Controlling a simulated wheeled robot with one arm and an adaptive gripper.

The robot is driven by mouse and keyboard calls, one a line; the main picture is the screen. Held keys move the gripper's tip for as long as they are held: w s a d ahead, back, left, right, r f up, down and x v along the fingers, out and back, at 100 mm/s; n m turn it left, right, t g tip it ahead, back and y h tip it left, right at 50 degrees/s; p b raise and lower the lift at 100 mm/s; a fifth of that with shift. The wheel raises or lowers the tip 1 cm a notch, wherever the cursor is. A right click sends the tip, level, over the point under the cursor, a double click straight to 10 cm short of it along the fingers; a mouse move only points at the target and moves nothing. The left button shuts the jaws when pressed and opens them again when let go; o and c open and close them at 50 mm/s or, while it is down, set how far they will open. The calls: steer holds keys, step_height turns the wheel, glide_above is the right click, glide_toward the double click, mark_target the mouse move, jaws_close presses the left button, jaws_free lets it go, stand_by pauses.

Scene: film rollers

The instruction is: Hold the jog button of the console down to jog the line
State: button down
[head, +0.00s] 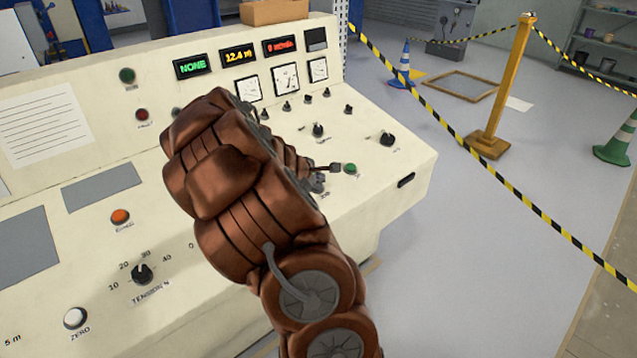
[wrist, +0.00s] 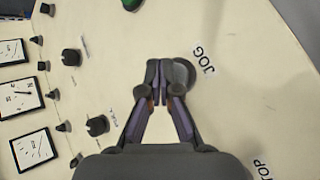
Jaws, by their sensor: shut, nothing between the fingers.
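The console (head: 85,190) is a cream, sloped panel with buttons, knobs, dials and displays. The jog button (wrist: 184,73) is a dark grey round cap beside the JOG label (wrist: 203,60) in the wrist view. My gripper (wrist: 160,82) is shut and empty, pointing at the panel. Its fingertips overlap the near edge of the jog button in the wrist view and partly cover it. I cannot tell whether they touch it or press it. In the head view my arm hides much of that area. The red display (head: 281,46) appears to read 0 m/min.
A green button (head: 350,168) sits close to the right of my gripper in the head view. Black knobs (head: 387,139) and (wrist: 97,125) stand up nearby. A STOP label (wrist: 262,168) is partly in view. A striped barrier tape (head: 450,140) runs right of the console.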

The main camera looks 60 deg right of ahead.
steer(key=shift+r, duration=0.2)
steer(key=r+p, duration=0.1)
steer(key=r, duration=0.1)
steer(key=s+r+p, duration=0.1)
steer(key=r+p, duration=0.1)
steer(key=shift+s+a+r, duration=0.1)
steer(key=shift+a+r, duration=0.05)
steer(key=shift+r, duration=0.25)
stand_by(0.8)
